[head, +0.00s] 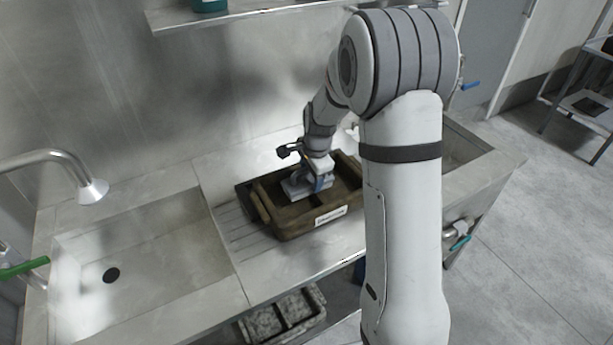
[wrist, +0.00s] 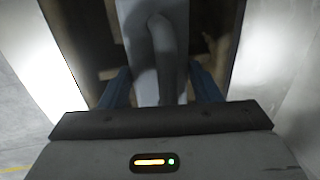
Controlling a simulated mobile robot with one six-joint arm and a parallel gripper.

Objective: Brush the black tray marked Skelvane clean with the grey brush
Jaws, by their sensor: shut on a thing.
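A dark tray (head: 292,232) with brown soiling and a white label (head: 331,215) sits on the ribbed drainboard between the two sinks; the label's writing is too small to read. My gripper (head: 320,182) is over the tray, shut on the grey brush (head: 296,189). The brush is low inside the tray; its bristles are hidden, so I cannot tell whether they touch the floor. In the wrist view, the blue fingers of my gripper (wrist: 160,88) stand either side of the grey brush (wrist: 155,35), with the brown tray (wrist: 88,35) beneath.
A sink basin (head: 140,270) with a curved tap (head: 60,158) lies left, and another basin (head: 460,150) lies right. A speckled grey tray (head: 283,318) is below the counter. A shelf (head: 250,14) runs along the wall above. Open floor lies at the right.

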